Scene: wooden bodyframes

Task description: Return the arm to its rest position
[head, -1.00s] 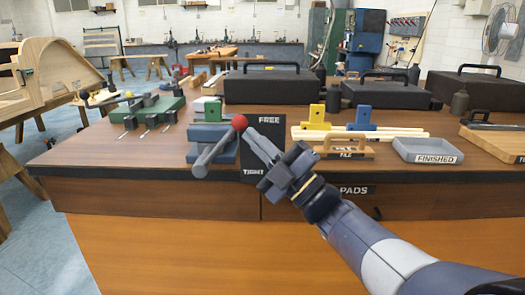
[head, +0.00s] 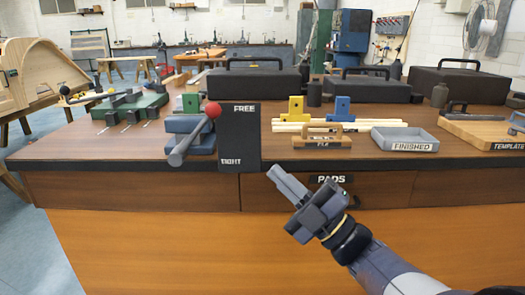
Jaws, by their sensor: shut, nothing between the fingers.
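My gripper (head: 289,182) is shut and empty. It hangs in front of the workbench's front face, just below the top edge and left of the PADS label (head: 331,180). My arm reaches in from the lower right. The lever with a red ball end (head: 196,135) is apart from my gripper, up and to its left. The lever stands by a black plate (head: 239,140) marked FREE at the top and TIGHT at the bottom. The lever slants, with its red ball up near FREE and its grey end low.
The workbench (head: 95,150) holds a blue vise (head: 188,124), a green fixture (head: 130,105), black cases (head: 253,84), a FILE holder (head: 322,139), yellow and blue blocks, a grey FINISHED tray (head: 405,147) and a TEMPLATE board (head: 480,130). Space before the bench front is open.

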